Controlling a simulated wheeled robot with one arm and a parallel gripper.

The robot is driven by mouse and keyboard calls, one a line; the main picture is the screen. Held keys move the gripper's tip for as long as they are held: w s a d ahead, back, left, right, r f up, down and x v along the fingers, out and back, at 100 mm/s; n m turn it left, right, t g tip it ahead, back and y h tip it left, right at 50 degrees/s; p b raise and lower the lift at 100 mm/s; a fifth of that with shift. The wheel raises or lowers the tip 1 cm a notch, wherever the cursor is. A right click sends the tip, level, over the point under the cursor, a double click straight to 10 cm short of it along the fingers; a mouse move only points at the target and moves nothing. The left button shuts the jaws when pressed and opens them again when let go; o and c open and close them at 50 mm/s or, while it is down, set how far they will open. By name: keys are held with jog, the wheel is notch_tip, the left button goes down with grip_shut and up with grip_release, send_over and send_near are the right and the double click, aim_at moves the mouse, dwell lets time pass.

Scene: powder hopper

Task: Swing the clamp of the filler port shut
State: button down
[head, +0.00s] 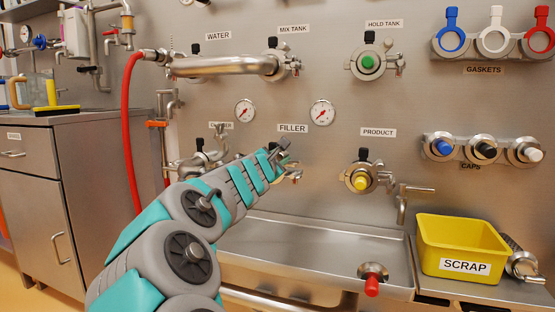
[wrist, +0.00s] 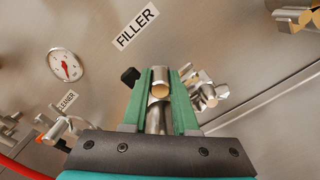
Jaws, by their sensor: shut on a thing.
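The filler port sits under the FILLER label (head: 292,128), mostly hidden behind my gripper (head: 284,148) in the head view. Some of its metal clamp (head: 294,178) shows below the gripper. In the wrist view, the green fingers of my gripper (wrist: 160,74) are shut around a short metal cylinder (wrist: 155,120) with a tan end face. I cannot tell whether this cylinder belongs to the clamp or the port. Metal clamp parts (wrist: 208,94) stick out just right of the fingers, and a black knob (wrist: 130,76) is just left of them. How far the clamp is closed is hidden.
The product port (head: 359,178) with a yellow plug is to the right, and the cleaner port (head: 200,160) is to the left. A metal pipe (head: 225,66) and two gauges (head: 322,113) are above. A steel sink (head: 300,240) lies below, with a yellow scrap bin (head: 460,240) beside it.

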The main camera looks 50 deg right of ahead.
jog(key=c, duration=0.7)
grip_release()
jog(key=shift+s+f, duration=0.15)
jog(key=shift+f, duration=0.15)
